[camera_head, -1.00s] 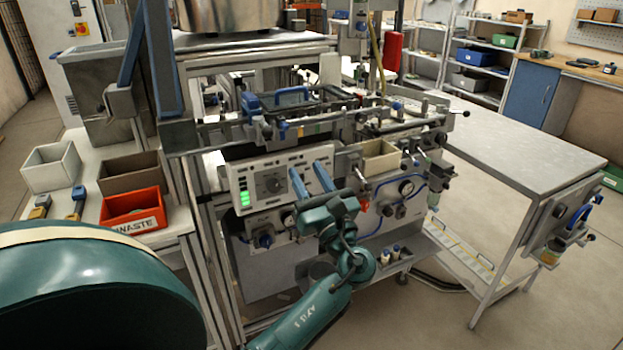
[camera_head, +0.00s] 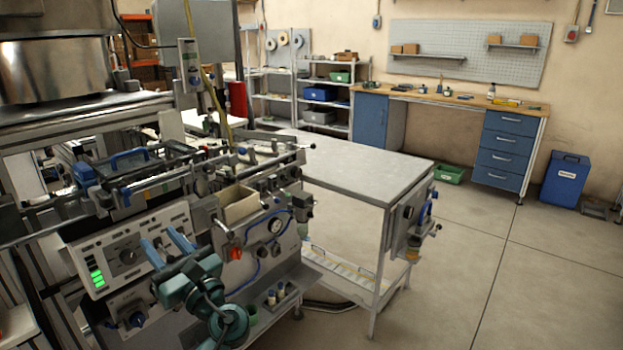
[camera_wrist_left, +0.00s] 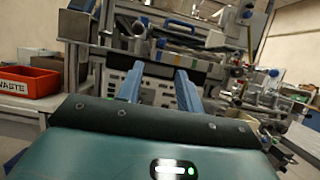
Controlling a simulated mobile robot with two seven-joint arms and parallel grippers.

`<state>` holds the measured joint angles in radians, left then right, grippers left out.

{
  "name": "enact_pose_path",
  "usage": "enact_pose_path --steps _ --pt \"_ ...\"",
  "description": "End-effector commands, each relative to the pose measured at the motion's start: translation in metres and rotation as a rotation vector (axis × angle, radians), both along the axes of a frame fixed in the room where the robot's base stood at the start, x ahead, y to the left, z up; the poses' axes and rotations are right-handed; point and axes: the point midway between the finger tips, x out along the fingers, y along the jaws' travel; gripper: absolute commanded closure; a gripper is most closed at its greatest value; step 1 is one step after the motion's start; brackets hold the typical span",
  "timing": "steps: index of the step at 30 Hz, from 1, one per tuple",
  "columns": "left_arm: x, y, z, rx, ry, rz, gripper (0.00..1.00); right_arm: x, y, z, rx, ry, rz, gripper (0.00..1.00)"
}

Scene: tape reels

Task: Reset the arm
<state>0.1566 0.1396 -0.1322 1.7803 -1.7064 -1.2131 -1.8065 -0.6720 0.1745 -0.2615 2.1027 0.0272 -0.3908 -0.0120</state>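My left gripper (camera_head: 166,241) is teal with two blue fingers. It stands in front of the machine's white control panel (camera_head: 98,258), with its fingers pointing toward the machine. In the left wrist view the two blue fingers (camera_wrist_left: 158,80) are spread apart with nothing between them. The head view does not show whether the fingertips touch the panel. My right gripper is in neither current view.
The machine (camera_head: 160,195) fills the left side, close to my arm. A grey table (camera_head: 350,165) stands to its right, with open floor (camera_head: 530,260) beyond. A red waste bin (camera_wrist_left: 28,82) shows left in the wrist view.

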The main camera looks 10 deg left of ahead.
Motion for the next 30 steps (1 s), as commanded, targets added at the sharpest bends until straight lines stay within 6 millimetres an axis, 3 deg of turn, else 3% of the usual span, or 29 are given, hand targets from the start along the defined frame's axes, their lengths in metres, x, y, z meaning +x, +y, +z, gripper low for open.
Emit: enact_pose_path --steps 4,8,12,15,18,21,24,30 --pt "0.003 -0.004 -0.025 -0.103 -0.017 -0.103 0.64 0.001 0.0 0.003 0.002 -0.002 -0.002 0.49" --pt "0.005 -0.022 -0.093 -0.437 -0.093 -0.342 0.64 0.002 -0.001 0.008 0.0 -0.002 -0.005 0.49" --pt "-0.017 -0.071 -0.181 -1.028 -0.264 -0.549 0.64 0.002 -0.005 0.01 -0.007 0.005 -0.01 0.49" --pt "-0.049 -0.115 -0.229 -1.496 -0.433 -0.561 0.64 0.001 -0.007 0.007 -0.015 0.019 -0.014 0.49" --pt "-0.088 -0.161 -0.259 -1.953 -0.639 -0.446 0.64 -0.001 -0.008 0.006 -0.018 0.03 -0.018 0.49" --pt "-0.124 -0.198 -0.27 -2.32 -0.857 -0.235 0.64 -0.001 -0.009 0.007 -0.02 0.034 -0.021 0.49" --pt "-0.151 -0.222 -0.271 -2.562 -1.051 -0.003 0.64 -0.002 -0.01 0.007 -0.021 0.04 -0.025 0.49" --pt "-0.172 -0.241 -0.266 -2.741 -1.25 0.263 0.64 -0.003 -0.013 0.003 -0.026 0.05 -0.03 0.49"
